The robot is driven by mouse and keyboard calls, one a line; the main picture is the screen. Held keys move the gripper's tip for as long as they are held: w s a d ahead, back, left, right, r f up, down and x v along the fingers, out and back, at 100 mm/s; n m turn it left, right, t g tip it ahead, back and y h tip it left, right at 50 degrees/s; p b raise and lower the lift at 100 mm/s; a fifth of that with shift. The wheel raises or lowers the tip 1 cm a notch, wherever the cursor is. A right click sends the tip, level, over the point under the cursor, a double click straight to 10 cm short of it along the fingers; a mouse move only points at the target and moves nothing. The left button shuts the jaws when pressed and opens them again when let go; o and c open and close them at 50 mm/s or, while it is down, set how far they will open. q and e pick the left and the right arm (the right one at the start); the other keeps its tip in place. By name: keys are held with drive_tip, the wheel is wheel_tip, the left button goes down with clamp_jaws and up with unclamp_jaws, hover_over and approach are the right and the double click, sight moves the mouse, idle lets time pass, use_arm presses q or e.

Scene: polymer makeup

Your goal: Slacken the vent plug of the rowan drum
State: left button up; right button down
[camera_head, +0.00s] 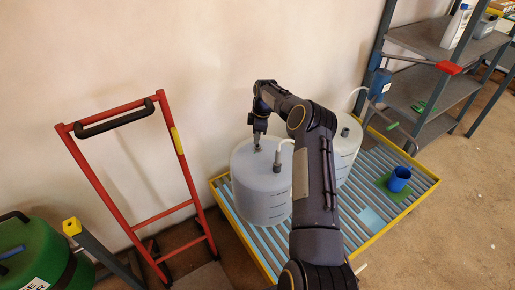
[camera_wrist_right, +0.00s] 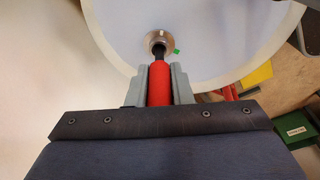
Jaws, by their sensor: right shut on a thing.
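A whitish drum (camera_head: 255,195) stands on the slatted tray; no name on it is readable. My right gripper (camera_head: 257,147) is above the drum's lid, pointing down. In the right wrist view my right gripper (camera_wrist_right: 159,72) is shut on a red-handled tool (camera_wrist_right: 160,84). The tool's black end meets a round metal plug (camera_wrist_right: 154,36) on the pale drum top (camera_wrist_right: 220,40). How deeply the tool sits in the plug cannot be told. A small green mark (camera_wrist_right: 177,51) lies beside the plug. My left gripper is not in view.
A second pale drum (camera_head: 347,141) stands behind my right arm. The yellow-edged tray (camera_head: 391,222) also bears a blue cup (camera_head: 399,179) on a green patch. A red hand truck (camera_head: 137,224) stands at left, near a green drum (camera_head: 35,250). Grey shelves (camera_head: 440,95) stand at right.

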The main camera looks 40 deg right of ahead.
drive_tip(key=shift+s+f+n, duration=0.1)
drive_tip(key=shift+f+n, duration=0.05)
drive_tip(key=shift+n, duration=0.15)
drive_tip(key=n, duration=0.2)
drive_tip(key=shift+a+n+g, duration=0.1)
drive_tip(key=shift+n+g, duration=0.2)
drive_tip(key=c, duration=1.2)
unclamp_jaws()
drive_tip(key=shift+r, duration=0.2)
drive_tip(key=r, duration=0.5)
drive_tip(key=d+r, duration=0.1)
drive_tip(key=r, duration=0.1)
drive_tip(key=shift+s+d+r, duration=0.1)
drive_tip(key=shift+s+r, duration=0.05)
drive_tip(key=shift+r, duration=0.1)
